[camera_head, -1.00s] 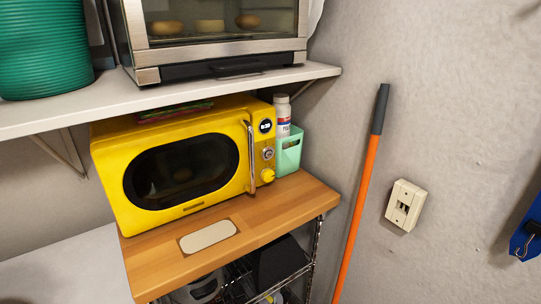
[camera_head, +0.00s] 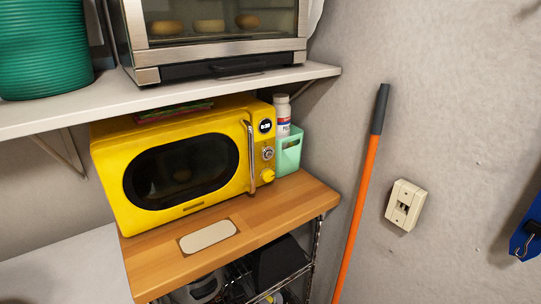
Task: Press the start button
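A yellow microwave (camera_head: 181,166) stands on a wooden-topped cart, its door closed. Its door has a dark oval window and a chrome upright handle (camera_head: 250,157). Right of the handle is a narrow control strip with a small lit display (camera_head: 265,126) at the top. A round silver-ringed control (camera_head: 268,153) sits in the middle, and a yellow knob (camera_head: 267,175) is below it. No label marking a start button is readable at this size. Neither of my grippers is in view.
A shelf (camera_head: 205,93) above the microwave holds a toaster oven (camera_head: 215,70) and a green ribbed container (camera_head: 45,50). A mint basket (camera_head: 289,155) and white bottle (camera_head: 283,112) stand right of the microwave. An orange pole (camera_head: 360,195) leans on the wall near a switch plate (camera_head: 405,205).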

